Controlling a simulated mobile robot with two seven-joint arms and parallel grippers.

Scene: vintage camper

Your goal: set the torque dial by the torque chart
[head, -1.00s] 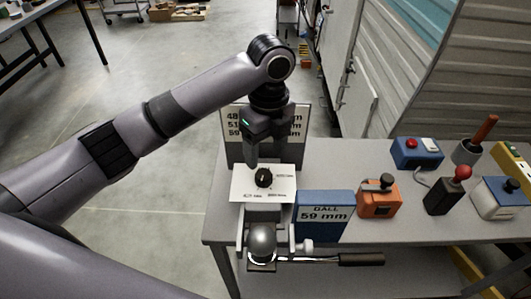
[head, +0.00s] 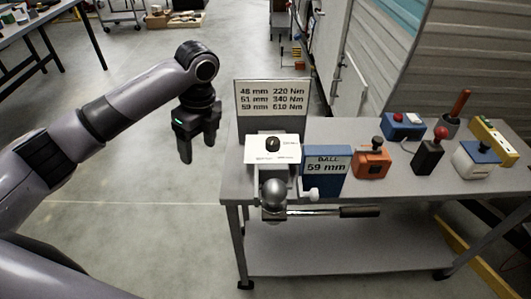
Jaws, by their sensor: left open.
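The torque chart (head: 253,98) stands upright at the back of the bench's left end. Its rows appear to read 48 mm 220 Nm, 51 mm 340 Nm and 59 mm 610 Nm. The torque dial (head: 272,144) is a black knob on a white plate in front of the chart; its small labels and exact pointer direction are too small to tell. A blue sign (head: 326,167) reads BALL 59 mm. A grey ball (head: 272,190) sits in front of the plate. My left gripper (head: 199,151) is open and empty, left of the bench, apart from the dial.
To the right are an orange box with a black knob (head: 372,163), a red-knobbed lever (head: 430,155), a blue box with a red button (head: 403,126) and a white-and-blue box (head: 475,160).

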